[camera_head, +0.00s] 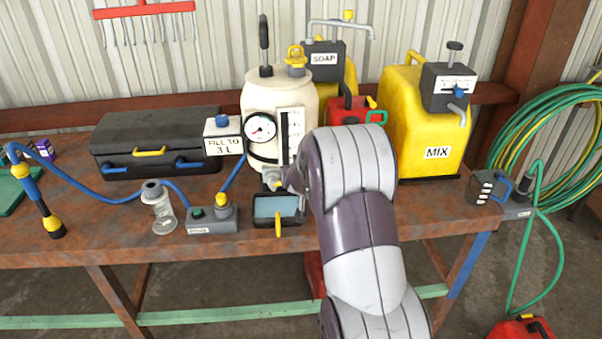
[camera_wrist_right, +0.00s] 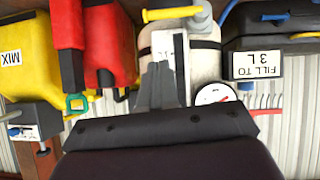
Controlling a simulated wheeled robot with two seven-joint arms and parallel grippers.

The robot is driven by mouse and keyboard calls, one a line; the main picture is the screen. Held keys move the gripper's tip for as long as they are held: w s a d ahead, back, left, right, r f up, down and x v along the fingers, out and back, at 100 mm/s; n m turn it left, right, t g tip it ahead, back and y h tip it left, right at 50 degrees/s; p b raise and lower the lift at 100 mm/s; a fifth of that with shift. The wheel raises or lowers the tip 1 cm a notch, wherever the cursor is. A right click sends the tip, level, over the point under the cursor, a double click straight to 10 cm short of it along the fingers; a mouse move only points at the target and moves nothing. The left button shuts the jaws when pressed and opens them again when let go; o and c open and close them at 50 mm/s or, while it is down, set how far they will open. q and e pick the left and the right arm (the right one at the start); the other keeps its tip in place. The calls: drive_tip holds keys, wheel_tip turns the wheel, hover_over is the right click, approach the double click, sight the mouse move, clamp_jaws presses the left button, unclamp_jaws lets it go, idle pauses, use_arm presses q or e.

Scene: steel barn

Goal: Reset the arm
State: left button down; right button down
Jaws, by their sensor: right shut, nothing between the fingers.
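My right arm (camera_head: 365,220) rises from the bottom of the head view and reaches over the bench's front edge, with its wrist bent toward the white tank. My right gripper shows in the wrist view (camera_wrist_right: 158,85) with its grey fingers together and nothing between them. In that view the fingers are in front of the white tank (camera_wrist_right: 200,65) and its scale strip. In the head view the gripper is mostly hidden behind the arm, low at the tank (camera_head: 262,95). I cannot tell whether it touches the tank. My left gripper is not in view.
The rusty bench (camera_head: 90,225) holds a black case (camera_head: 150,125), a yellow MIX container (camera_head: 400,130), a red can (camera_head: 345,108), a clear bottle (camera_head: 158,212) and a small tray (camera_head: 277,217). A green hose (camera_head: 535,130) hangs at the right. Floor before the bench is mostly open.

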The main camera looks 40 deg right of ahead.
drive_tip(key=shift+v, duration=1.05)
drive_tip(key=s+a+f+g+y, duration=0.4)
drive_tip(key=s+a+f, duration=0.4)
drive_tip(key=a, duration=0.3)
drive_tip(key=s+a+n+g+y, duration=0.2)
drive_tip(key=s+a+n, duration=0.4)
drive_tip(key=s+a, duration=0.7)
drive_tip(key=shift+s+a+f+g, duration=0.35)
drive_tip(key=shift+a+f+g, duration=0.05)
drive_tip(key=shift+a+g, duration=0.55)
